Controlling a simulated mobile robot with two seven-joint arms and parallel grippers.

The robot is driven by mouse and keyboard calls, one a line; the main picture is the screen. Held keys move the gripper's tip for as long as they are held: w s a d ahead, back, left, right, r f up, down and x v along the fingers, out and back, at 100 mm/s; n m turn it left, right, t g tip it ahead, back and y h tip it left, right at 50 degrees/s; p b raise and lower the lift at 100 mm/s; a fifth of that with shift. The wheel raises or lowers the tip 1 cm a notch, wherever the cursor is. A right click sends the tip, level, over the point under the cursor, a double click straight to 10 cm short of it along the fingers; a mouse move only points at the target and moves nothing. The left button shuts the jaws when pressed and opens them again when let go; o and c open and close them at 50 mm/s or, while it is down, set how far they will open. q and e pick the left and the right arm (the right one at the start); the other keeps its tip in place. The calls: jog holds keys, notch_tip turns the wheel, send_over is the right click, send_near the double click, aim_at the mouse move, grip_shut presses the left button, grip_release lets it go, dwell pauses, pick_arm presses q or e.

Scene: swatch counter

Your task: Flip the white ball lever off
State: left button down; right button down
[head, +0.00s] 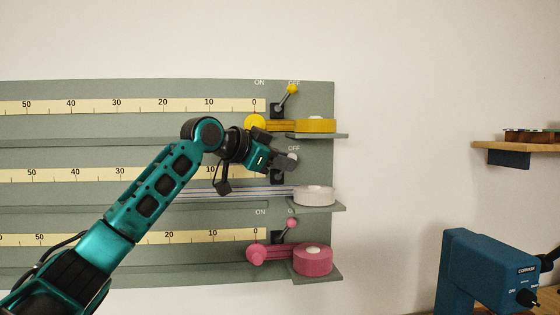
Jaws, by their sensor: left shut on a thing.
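My left gripper (287,160) is at the middle row of the grey-green board, shut at the white ball lever. The dark base of the white ball lever (277,176) shows in part just below the gripper. My right gripper is not in view.
A yellow ball lever (291,89) above and a pink ball lever (291,223) below both tilt right towards OFF. Yellow (316,125), white (314,195) and pink (312,260) rolls sit on small ledges. A blue machine (488,270) and wooden shelf (520,146) stand at right.

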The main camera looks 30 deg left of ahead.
pick_arm(q)
jog(key=c, duration=1.2)
grip_release()
jog(key=shift+f, duration=0.1)
jog(key=shift+c, duration=0.2)
jog(key=b+v, duration=0.2)
jog(key=v, duration=1.1)
jog(key=shift+d, duration=0.1)
